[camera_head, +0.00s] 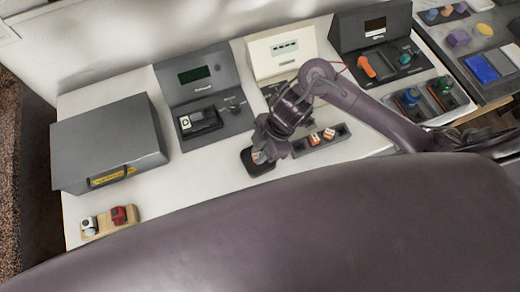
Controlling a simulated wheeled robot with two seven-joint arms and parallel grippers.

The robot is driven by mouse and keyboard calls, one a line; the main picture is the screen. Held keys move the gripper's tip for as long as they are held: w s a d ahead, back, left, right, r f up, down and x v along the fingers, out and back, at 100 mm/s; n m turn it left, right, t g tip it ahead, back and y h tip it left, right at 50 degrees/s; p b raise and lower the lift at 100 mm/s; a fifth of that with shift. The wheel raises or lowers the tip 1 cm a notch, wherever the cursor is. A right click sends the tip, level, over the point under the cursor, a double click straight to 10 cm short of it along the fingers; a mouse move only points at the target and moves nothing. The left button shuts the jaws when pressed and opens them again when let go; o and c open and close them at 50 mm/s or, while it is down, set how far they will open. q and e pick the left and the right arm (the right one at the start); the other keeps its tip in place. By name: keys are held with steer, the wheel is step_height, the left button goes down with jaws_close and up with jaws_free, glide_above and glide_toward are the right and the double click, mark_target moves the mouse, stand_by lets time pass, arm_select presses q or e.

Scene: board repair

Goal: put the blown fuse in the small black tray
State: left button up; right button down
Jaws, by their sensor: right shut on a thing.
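The small black tray (259,170) sits on the white table near the middle of the view. My right gripper (263,153) points down at the tray, with its fingertips over or inside it. The gripper is shut on a small, pale object, apparently the fuse (259,157), mostly hidden by the fingers. I cannot tell whether the fuse touches the tray's floor. My left gripper is not in view.
A long dark tray (340,131) with orange-and-white fuses lies just right of the gripper. A grey box (110,140), a dark tester (195,77) and a cream device (280,47) stand behind. A wooden block (100,228) with red and white parts is front left.

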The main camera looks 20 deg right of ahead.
steer(key=c, duration=1.2)
jaws_free()
steer(key=shift+c, duration=0.2)
